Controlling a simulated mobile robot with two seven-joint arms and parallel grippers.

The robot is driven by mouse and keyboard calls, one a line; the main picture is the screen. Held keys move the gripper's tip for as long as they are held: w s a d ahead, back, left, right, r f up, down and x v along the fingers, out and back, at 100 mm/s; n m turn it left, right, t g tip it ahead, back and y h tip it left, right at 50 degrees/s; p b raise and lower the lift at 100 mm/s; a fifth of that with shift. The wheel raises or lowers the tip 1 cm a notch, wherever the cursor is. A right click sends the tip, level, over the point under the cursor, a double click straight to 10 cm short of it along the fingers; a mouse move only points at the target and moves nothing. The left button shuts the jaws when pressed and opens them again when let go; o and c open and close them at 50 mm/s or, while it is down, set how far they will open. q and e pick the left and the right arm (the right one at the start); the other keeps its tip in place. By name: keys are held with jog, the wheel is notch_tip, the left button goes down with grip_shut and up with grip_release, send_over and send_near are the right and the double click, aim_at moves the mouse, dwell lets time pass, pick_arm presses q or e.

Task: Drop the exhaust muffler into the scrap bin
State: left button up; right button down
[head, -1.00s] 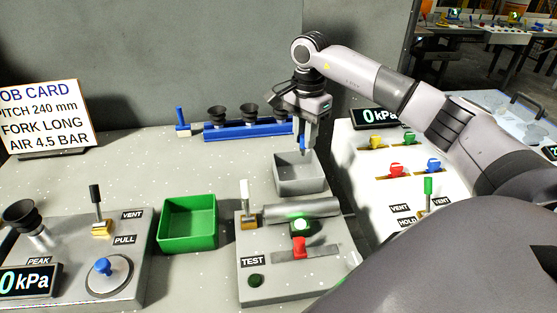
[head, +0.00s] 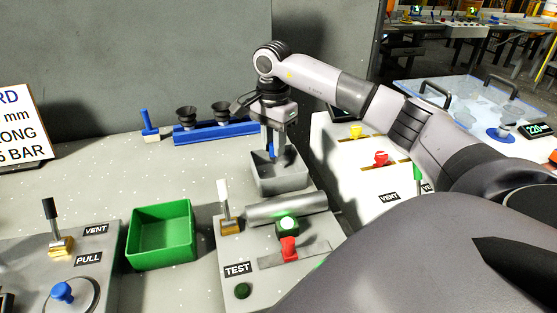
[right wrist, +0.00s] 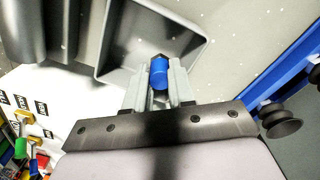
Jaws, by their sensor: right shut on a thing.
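My right gripper (head: 272,152) points down over the open grey bin (head: 284,184) at the back of the bench. It is shut on a small blue cylinder, which I take as the exhaust muffler (head: 270,150). In the right wrist view the blue muffler (right wrist: 159,74) sits between the fingers, above the near edge of the grey bin (right wrist: 128,38). The grey bin's visible inside looks empty. A green bin (head: 160,255) stands to the left and also looks empty. No label shows which one is the scrap bin. My left gripper is not in view.
A test fixture (head: 258,275) with a grey cylinder (head: 286,208) stands in front of the grey bin. A blue rack (head: 205,132) with black suction cups is behind, to its left. A white valve panel (head: 345,170) stands to the right. The bench between rack and green bin is clear.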

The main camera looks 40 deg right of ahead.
jog(key=shift+f, duration=0.1)
jog(key=c, duration=0.9)
grip_release()
jog(key=shift+r, duration=3.55)
jog(key=shift+s, duration=0.1)
